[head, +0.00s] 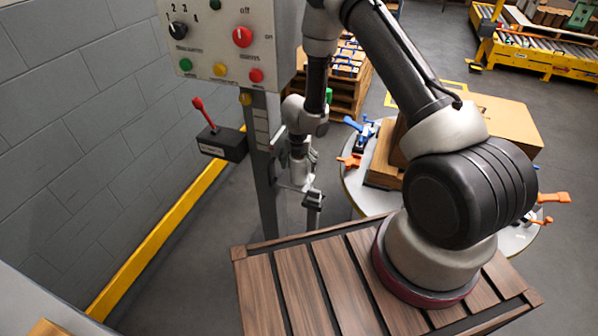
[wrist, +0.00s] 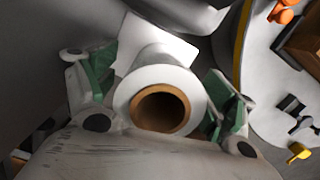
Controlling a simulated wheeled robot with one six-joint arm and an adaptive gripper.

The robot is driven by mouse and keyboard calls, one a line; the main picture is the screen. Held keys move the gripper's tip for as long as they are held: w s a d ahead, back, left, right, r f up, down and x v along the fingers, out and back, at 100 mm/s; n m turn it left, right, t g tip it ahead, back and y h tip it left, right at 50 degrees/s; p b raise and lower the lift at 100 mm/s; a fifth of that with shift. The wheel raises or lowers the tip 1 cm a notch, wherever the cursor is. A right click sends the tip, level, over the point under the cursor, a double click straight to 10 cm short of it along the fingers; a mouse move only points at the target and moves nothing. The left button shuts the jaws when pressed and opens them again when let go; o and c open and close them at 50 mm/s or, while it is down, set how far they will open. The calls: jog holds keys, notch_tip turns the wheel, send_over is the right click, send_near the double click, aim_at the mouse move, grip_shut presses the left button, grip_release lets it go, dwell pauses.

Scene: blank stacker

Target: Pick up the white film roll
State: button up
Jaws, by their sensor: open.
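The white film roll (wrist: 188,82) shows in the wrist view with its round end facing the camera and a brown hollow core (wrist: 160,108) in its middle. My gripper (wrist: 160,72) has its two green-padded fingers spread, one on each side of the roll. I see no clear grip on it; contact with the fingers cannot be told. A pale flat sheet or surface shows behind the roll. In the head view my gripper (head: 304,183) hangs low beside a grey post, and the roll cannot be told apart there.
A control box (head: 215,45) with buttons stands on the grey post (head: 263,165) close beside my gripper. A red-levered box (head: 222,143) and a yellow rail (head: 150,250) lie to the left. A round table (head: 354,190) with clamps and a cardboard box (head: 500,120) is to the right.

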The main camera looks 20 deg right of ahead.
jog(key=c, duration=1.4)
jog(key=shift+o, duration=0.2)
